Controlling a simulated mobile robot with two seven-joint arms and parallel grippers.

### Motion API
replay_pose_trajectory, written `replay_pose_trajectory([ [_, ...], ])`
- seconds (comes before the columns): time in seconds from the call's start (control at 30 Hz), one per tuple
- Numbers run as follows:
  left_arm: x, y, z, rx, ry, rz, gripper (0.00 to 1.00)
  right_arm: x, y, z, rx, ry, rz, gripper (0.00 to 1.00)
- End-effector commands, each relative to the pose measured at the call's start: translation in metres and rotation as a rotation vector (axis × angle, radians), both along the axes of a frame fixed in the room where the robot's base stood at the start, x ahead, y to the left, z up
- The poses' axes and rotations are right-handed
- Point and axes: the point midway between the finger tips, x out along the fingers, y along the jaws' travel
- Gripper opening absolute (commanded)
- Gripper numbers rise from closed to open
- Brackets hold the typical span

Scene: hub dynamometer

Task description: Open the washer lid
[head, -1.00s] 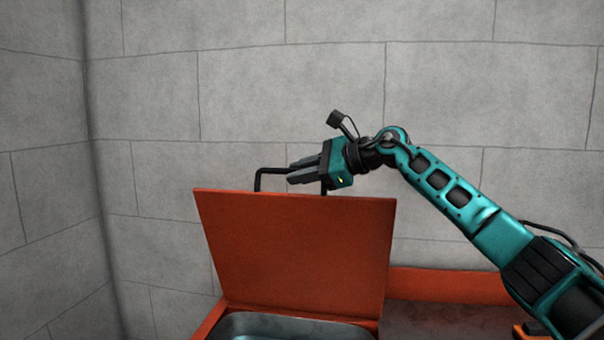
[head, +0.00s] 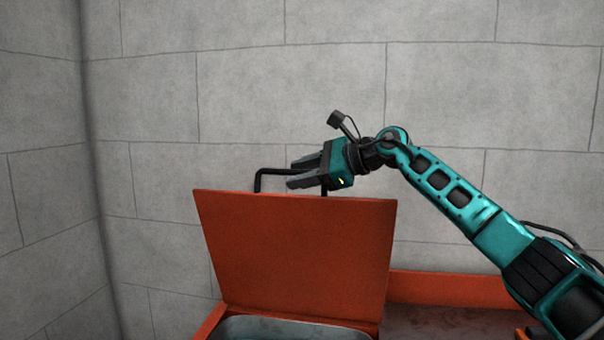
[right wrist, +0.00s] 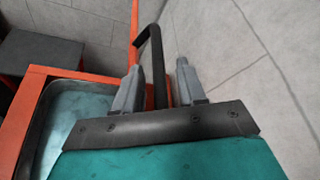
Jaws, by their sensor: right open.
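The orange washer lid (head: 295,255) stands raised, nearly upright, at the back of the washer. Its black bar handle (head: 262,178) sticks up past the lid's top edge. My right gripper (head: 298,173) is at the handle, just above the lid's top edge, with its fingers apart. In the right wrist view the handle (right wrist: 154,60) runs between the two open fingers of my right gripper (right wrist: 158,72), and the lid shows edge-on. The washer's metal basin (head: 285,328) lies open below the lid; the wrist view also shows the basin (right wrist: 82,125). My left gripper is not in view.
An orange ledge with a dark top (head: 450,322) extends to the right of the washer, under my right arm. A grey block wall (head: 280,90) stands behind the lid. A dark box-like object (right wrist: 38,55) shows at the upper left in the wrist view.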

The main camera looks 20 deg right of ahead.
Motion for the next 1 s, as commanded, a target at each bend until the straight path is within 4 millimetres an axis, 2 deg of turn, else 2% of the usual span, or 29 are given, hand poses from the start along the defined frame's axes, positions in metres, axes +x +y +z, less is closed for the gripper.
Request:
replay_pose_trajectory([
  [0.27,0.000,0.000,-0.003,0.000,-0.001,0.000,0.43,-0.009,-0.009,0.003,0.000,-0.001,-0.002,0.40],
  [0.7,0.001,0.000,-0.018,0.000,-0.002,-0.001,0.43,-0.072,-0.068,0.032,-0.001,-0.002,-0.003,0.40],
  [1.0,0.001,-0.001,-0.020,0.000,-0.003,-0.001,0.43,-0.090,-0.083,0.041,0.000,-0.001,0.000,0.40],
])
